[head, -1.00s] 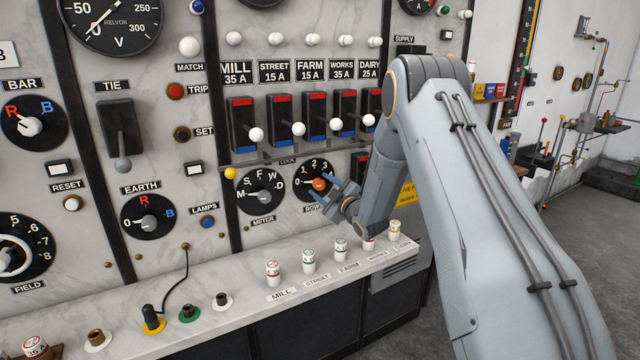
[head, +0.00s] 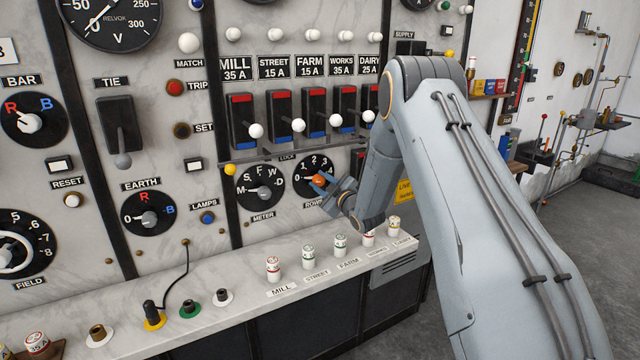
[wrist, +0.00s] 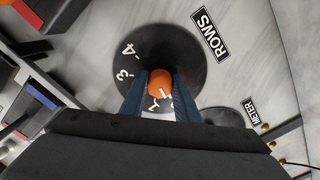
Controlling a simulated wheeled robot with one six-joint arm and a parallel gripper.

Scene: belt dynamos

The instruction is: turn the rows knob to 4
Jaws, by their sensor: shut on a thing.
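The rows knob (head: 318,181) is a small orange knob on a round black dial (head: 301,190) with white numbers, low on the marble panel. It also shows in the wrist view (wrist: 159,82), with the ROWS label (wrist: 216,36) beside the dial. My gripper (head: 325,184) is shut on the knob, with one finger on each side in the wrist view (wrist: 160,88). The knob's white mark points to the lower right there, near the 1 and toward the right finger. The 3 and 4 are clear at the dial's left; the fingers hide part of the scale.
The meter dial (head: 260,188) is just left of the rows dial. A row of lever switches (head: 314,112) with white balls hangs above. Below, a marble ledge (head: 230,312) carries several white fuses (head: 307,255). A yellow sign (head: 404,190) is partly behind my arm.

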